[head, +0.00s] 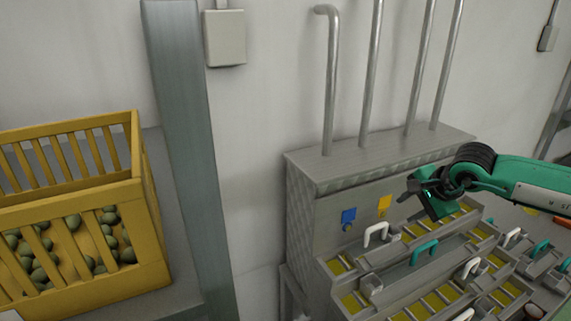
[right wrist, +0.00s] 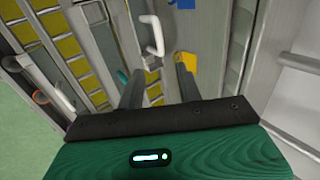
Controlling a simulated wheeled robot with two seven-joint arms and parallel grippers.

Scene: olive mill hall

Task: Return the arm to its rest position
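My right arm (head: 520,182), green with a black joint, reaches in from the right edge of the head view. Its right gripper (head: 411,190) is above the stepped metal machine, near the front of its upper panel. In the right wrist view the two dark fingers of the right gripper (right wrist: 160,82) stand well apart with nothing held between them. A white handle (right wrist: 153,36) shows beyond the fingertips; I cannot tell how far off it is. My left gripper is not in view.
The metal machine (head: 318,217) carries white and teal handles over yellow channels. A blue tag (head: 348,216) and a yellow tag (head: 384,204) are on its panel.

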